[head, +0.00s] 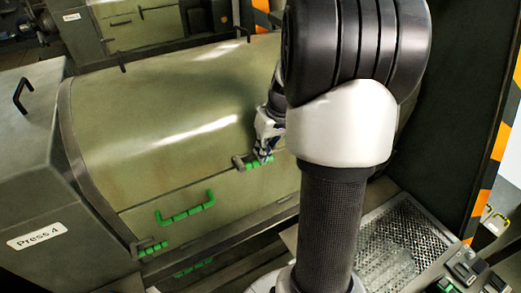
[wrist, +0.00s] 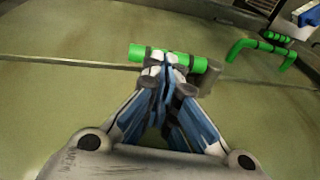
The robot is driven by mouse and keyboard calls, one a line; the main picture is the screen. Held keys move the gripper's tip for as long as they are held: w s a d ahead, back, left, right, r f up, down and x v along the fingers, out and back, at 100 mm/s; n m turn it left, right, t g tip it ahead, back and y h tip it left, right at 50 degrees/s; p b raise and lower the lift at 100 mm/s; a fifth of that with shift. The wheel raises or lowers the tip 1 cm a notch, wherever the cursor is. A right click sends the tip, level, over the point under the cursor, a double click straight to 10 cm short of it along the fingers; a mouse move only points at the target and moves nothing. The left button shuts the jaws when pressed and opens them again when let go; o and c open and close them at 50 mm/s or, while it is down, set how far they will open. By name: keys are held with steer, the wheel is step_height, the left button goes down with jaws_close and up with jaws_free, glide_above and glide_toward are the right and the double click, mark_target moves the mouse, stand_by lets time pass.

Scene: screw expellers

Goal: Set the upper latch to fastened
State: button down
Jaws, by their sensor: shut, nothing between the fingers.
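Two green-handled latches show on the seam of the green press cover. The higher one (head: 249,164) sits right of the cover's middle in the head view; the upper latch (wrist: 136,50) is a green bar with a grey block in the wrist view. My gripper (head: 263,154) is shut and empty, its fingertips (wrist: 166,64) right at this bar and covering its middle. I cannot tell whether they touch. The other latch (head: 153,248) is at the lower left of the cover. How far the upper latch is turned is partly hidden.
A green U-shaped handle (head: 185,208) stands out from the cover (head: 170,110) between the latches; it also shows in the wrist view (wrist: 262,47). A "Press 4" housing (head: 35,200) is at left. A perforated tray (head: 395,245) lies at lower right. A dark wall (head: 445,130) closes the right side.

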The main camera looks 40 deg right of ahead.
steer(key=f+y+b, duration=0.2)
steer(key=shift+s+d+f+t+y, duration=0.1)
steer(key=shift+d+f+t+y, duration=0.15)
steer(key=shift+d+t+y, duration=0.15)
steer(key=shift+f+t+y+b, duration=0.3)
steer(key=shift+f+y+b, duration=0.35)
steer(key=shift+y+b, duration=0.3)
steer(key=shift+f+m+t+y+b, duration=0.4)
steer(key=shift+f+y+b, duration=0.5)
steer(key=shift+y, duration=0.35)
steer(key=shift+w+a+f+t+y+b, duration=0.25)
steer(key=shift+a+f+y+b, duration=0.6)
steer(key=shift+b, duration=0.6)
steer(key=shift+w+a+f+t+y+b, duration=0.2)
steer(key=shift+a+f+y+b, duration=0.35)
steer(key=shift+a+f+b, duration=0.55)
steer(key=shift+d+f+b, duration=0.1)
steer(key=shift+d+b, duration=0.05)
steer(key=shift+b, duration=0.2)
steer(key=shift+d, duration=0.1)
